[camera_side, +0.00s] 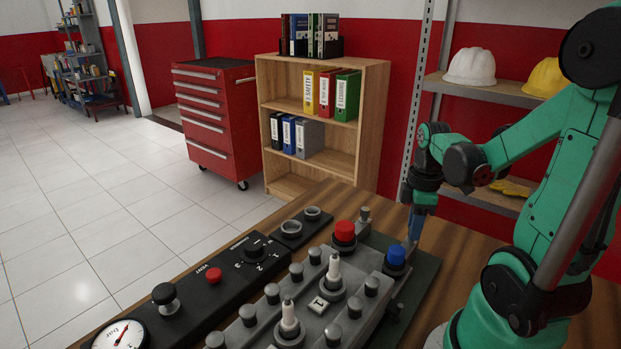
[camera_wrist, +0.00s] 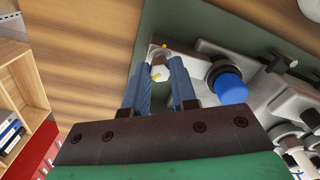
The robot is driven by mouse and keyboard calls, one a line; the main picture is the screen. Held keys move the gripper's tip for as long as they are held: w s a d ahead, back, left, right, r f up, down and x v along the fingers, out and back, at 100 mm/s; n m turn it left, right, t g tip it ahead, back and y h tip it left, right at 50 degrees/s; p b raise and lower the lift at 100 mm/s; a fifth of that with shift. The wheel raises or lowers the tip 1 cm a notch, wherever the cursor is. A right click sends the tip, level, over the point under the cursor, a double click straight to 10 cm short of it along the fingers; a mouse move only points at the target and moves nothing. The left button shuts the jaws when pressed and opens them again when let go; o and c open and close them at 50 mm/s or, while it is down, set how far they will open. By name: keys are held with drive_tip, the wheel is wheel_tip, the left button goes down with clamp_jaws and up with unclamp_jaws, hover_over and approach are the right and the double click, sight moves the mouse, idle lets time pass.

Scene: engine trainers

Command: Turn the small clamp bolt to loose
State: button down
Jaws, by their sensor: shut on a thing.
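The small clamp bolt (camera_wrist: 160,72) shows in the wrist view as a pale hex head with a yellow mark on its near side. A second small yellow mark (camera_wrist: 164,46) lies just beyond it on the grey metal part. My gripper (camera_wrist: 160,78) has its two blue fingers on either side of the head, shut on it. In the side view my gripper (camera_side: 414,236) points down behind the blue cap (camera_side: 396,255), at the far right edge of the grey engine block (camera_side: 375,312). The bolt head cannot be made out there.
The blue cap stands close to the right finger in the wrist view (camera_wrist: 232,90). A red cap (camera_side: 345,231) and several grey bolts stand on the block. A black control panel (camera_side: 225,283) with a gauge (camera_side: 120,334) lies to the left. Bare wooden bench (camera_side: 455,245) is right of the block.

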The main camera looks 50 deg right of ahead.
drive_tip(key=shift+n, duration=0.3)
drive_tip(key=c, duration=0.7)
unclamp_jaws()
drive_tip(key=shift+r, duration=0.1)
drive_tip(key=shift+r, duration=2.7)
